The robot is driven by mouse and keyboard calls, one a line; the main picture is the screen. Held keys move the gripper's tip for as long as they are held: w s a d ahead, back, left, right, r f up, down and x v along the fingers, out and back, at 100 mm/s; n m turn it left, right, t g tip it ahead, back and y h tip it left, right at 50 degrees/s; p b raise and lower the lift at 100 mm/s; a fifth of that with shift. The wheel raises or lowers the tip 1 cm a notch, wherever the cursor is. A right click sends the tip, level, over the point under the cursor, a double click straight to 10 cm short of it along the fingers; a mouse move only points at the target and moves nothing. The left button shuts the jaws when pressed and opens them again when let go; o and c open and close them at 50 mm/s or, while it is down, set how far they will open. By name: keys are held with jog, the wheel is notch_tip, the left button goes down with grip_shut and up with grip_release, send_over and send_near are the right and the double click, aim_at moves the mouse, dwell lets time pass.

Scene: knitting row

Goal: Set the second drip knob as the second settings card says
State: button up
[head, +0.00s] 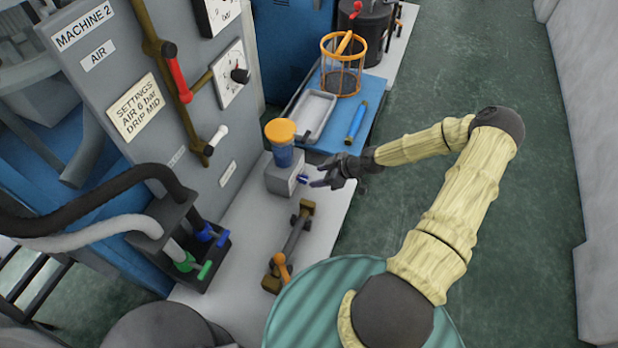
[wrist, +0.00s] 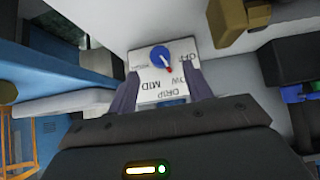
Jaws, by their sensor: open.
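The settings card (head: 139,106) on the MACHINE 2 panel reads "AIR 6 bar, DRIP MID". The drip knob is blue (head: 302,179), on the front of a grey block (head: 279,180) under a blue bowl with an orange cap. In the wrist view the knob (wrist: 159,55) sits on a white dial plate (wrist: 150,88) marked OFF, LOW, MID and DRIP, seen upside down. Contact with the knob cannot be told.
A brown-ended bar fitting (head: 292,245) and hoses with green and blue valves (head: 200,262) lie nearer. The green floor at right is clear.

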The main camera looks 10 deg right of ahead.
aim_at(307, 179)
jog(key=x, duration=0.5)
jog(key=shift+w+a+f, duration=0.15)
jog(key=shift+a, duration=0.05)
jog(key=c, duration=1)
